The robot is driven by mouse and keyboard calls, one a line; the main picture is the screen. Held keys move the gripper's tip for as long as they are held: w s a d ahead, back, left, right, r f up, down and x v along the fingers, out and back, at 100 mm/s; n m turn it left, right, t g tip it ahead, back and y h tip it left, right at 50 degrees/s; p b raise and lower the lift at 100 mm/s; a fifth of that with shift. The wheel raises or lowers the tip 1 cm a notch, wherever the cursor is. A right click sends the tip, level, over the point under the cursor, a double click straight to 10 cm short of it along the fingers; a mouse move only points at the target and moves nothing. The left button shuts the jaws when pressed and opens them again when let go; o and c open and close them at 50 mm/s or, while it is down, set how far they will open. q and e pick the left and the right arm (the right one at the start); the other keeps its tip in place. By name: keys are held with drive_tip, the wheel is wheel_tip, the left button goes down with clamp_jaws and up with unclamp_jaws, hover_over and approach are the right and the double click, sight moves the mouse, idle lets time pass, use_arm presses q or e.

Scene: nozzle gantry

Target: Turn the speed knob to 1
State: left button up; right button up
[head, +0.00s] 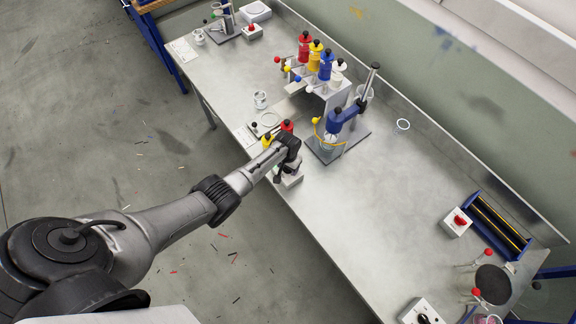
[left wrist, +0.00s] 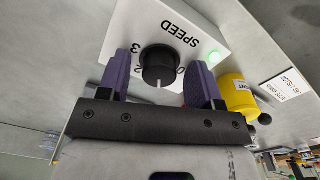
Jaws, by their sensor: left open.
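The speed knob (left wrist: 159,66) is black and round with a white pointer line. It sits on a white box (left wrist: 190,30) marked SPEED, which appears upside down in the left wrist view. The pointer line points toward the bottom of that picture. In the head view my left gripper (head: 285,174) is over a small pale box (head: 292,181) at the bench's front edge.
A green lamp (left wrist: 213,57) is lit on the box. A yellow bottle (left wrist: 237,93) stands close beside my fingers. Another black-knob box (head: 422,312) is at the near right.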

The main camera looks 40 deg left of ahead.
use_arm(q)
drive_tip(key=shift+r, duration=0.1)
drive_tip(key=shift+r, duration=0.25)
wheel_tip(320, 180, up, 13)
drive_tip(key=p, duration=0.2)
drive_tip(key=shift+a, duration=0.15)
drive_tip(key=shift+r, duration=0.1)
idle(0.5)
